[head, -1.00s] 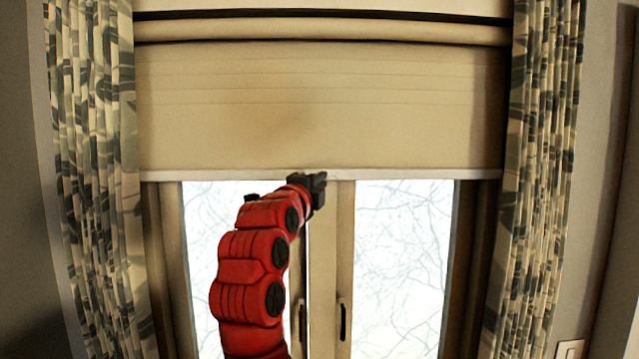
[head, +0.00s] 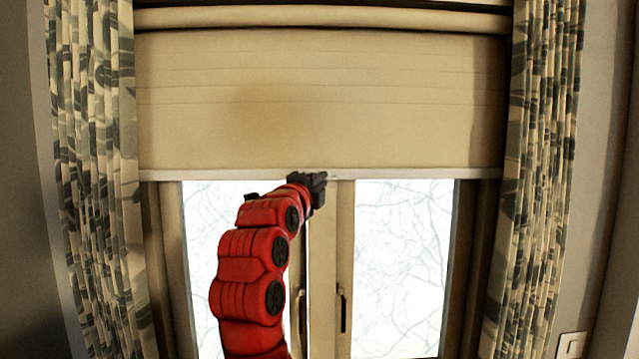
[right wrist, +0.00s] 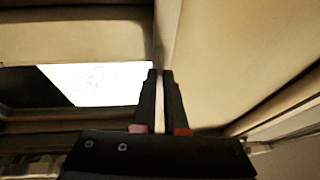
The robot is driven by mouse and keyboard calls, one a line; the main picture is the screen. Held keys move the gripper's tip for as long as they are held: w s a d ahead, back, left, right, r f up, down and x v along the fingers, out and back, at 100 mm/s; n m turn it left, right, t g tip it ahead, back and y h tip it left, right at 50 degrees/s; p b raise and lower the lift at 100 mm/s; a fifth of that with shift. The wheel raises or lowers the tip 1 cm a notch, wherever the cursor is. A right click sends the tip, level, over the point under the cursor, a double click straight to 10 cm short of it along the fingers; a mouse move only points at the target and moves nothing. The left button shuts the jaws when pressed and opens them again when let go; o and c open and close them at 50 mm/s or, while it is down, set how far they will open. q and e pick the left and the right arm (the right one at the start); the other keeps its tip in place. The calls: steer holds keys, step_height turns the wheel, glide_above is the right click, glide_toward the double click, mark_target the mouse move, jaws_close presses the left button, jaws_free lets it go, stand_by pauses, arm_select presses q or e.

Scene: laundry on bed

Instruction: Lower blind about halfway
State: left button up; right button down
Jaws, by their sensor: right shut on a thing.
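The beige blind (head: 400,100) hangs from its roll at the top of the window and covers the upper part of the panes. Its pale bottom bar (head: 420,174) runs nearly level across the window. My right gripper (head: 318,180) is at the middle of this bar, on a raised red arm. In the right wrist view, the gripper's dark fingers (right wrist: 160,74) are closed close together on the bar, and the blind's cloth (right wrist: 235,50) spreads beyond on the right. The fingers hide part of the bar. My left gripper is not in view.
Patterned curtains hang at the left (head: 95,150) and right (head: 545,150) of the window. Below the bar, the window panes (head: 405,260) and a dark window handle (head: 343,310) show. A light switch (head: 571,345) is on the right wall.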

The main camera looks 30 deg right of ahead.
step_height(320, 180, down, 18)
steer(key=b, duration=1.4)
steer(key=shift+f, duration=0.2)
steer(key=c, duration=1)
jaws_free()
steer(key=shift+o, duration=0.2)
steer(key=b+v, duration=0.3)
steer(key=v, duration=1.4)
steer(key=shift+a, duration=0.2)
